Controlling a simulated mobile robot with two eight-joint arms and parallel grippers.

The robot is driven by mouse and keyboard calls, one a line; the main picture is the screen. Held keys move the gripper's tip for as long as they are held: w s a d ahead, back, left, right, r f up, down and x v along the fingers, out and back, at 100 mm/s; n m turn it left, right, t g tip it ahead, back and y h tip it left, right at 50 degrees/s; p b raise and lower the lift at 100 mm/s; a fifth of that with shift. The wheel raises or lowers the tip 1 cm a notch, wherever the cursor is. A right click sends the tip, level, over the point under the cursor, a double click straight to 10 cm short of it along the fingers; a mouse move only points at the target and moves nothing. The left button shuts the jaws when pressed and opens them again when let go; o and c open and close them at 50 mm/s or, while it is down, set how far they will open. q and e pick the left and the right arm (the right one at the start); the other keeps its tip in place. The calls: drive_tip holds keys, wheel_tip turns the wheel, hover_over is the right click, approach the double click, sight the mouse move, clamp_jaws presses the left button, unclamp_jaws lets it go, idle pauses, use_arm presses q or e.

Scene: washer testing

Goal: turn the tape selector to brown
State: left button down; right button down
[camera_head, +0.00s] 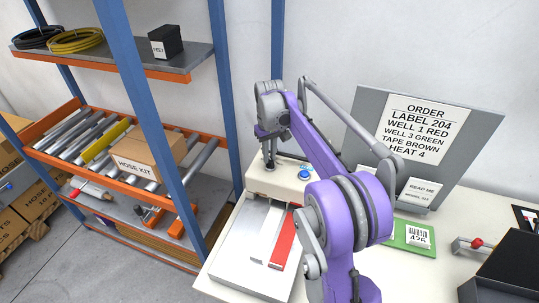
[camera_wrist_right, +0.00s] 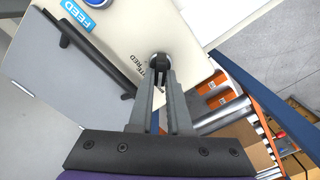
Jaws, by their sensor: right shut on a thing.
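The tape machine (camera_head: 287,185) is a cream box at the back left of the table, with a blue FEED button (camera_head: 305,174) on top. My right gripper (camera_head: 269,158) reaches down onto the left part of its top. The knob's pointer and any brown mark are not clear. My left gripper is not in view.
An order sign (camera_head: 422,130) behind the arm reads TAPE BROWN. A blue-posted shelf rack (camera_head: 172,110) stands close on the left. A red strip (camera_head: 284,243) lies in front of the machine, and a green card (camera_head: 412,237) lies right of my arm.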

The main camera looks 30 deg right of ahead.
drive_tip(key=c, duration=0.9)
unclamp_jaws()
drive_tip(key=shift+o, duration=0.2)
wheel_tip(320, 180, up, 11)
drive_tip(key=p, duration=0.1)
drive_tip(key=s+a+f+t, duration=0.3)
drive_tip(key=s+a, duration=0.8)
drive_tip(key=s, duration=0.2)
drive_tip(key=s+a+f+t, duration=0.1)
drive_tip(key=s+a+f, duration=0.1)
drive_tip(key=s+f, duration=0.4)
drive_tip(key=s+a+f+t, duration=0.2)
drive_tip(key=s+f, duration=0.3)
drive_tip(key=s, duration=0.3)
drive_tip(key=shift+a+f+n, duration=0.35)
drive_tip(key=shift+a+n, duration=0.05)
